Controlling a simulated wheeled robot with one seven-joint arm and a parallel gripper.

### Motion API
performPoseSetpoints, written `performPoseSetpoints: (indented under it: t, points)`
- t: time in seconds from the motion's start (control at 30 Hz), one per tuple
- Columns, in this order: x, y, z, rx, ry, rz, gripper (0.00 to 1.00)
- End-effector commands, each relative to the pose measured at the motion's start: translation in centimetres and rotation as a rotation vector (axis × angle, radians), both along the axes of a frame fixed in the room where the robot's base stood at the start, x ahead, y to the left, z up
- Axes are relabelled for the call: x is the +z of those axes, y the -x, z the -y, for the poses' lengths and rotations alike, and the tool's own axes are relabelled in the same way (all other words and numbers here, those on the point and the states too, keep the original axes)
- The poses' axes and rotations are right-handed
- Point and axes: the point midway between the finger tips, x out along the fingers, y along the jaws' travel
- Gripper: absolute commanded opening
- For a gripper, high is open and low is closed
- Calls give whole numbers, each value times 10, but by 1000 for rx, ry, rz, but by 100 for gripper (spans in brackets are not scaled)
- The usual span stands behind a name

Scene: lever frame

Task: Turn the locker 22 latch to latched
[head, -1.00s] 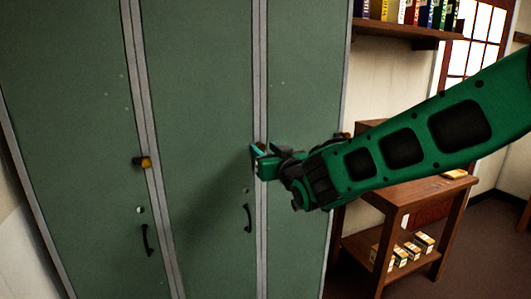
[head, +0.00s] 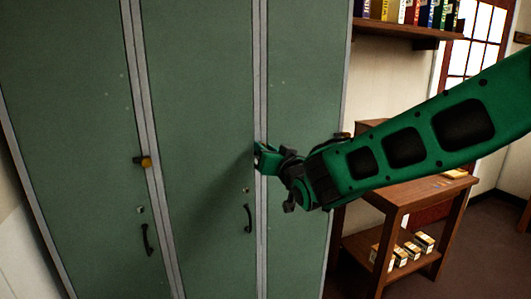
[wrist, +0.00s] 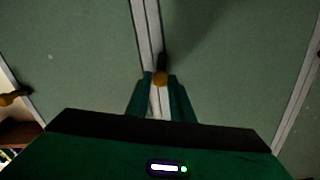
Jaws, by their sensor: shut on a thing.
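Green lockers (head: 200,100) stand in a row at the left and centre of the head view. My gripper (head: 264,157) is at the strip between the middle and right doors. In the wrist view a small latch with a dark lever (wrist: 162,60) and an orange knob (wrist: 159,78) sits on that strip. My gripper's fingers (wrist: 161,92) lie on both sides of the knob and are shut on the latch. In the head view my gripper hides this latch. No locker number is readable.
Another latch (head: 143,162) lies sideways on the left strip, and one more (head: 343,135) shows at the right locker edge. Dark door handles (head: 248,218) hang below. A wooden table (head: 400,195) with small boxes stands right of the lockers, under a bookshelf (head: 410,30).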

Motion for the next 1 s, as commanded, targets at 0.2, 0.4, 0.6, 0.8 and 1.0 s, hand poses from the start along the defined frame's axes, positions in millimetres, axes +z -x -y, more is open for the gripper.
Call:
performPoseSetpoints:
  t: [0.2,0.4,0.6,0.8,1.0]
  points:
    - [0,-1,3,-5,-183,-90,0]
    - [0,-2,4,-6,-353,-175,0]
    - [-1,-2,5,-7,-524,-258,0]
    - [-2,-3,6,-9,-694,-341,0]
    - [-2,-3,6,-10,-858,-422,0]
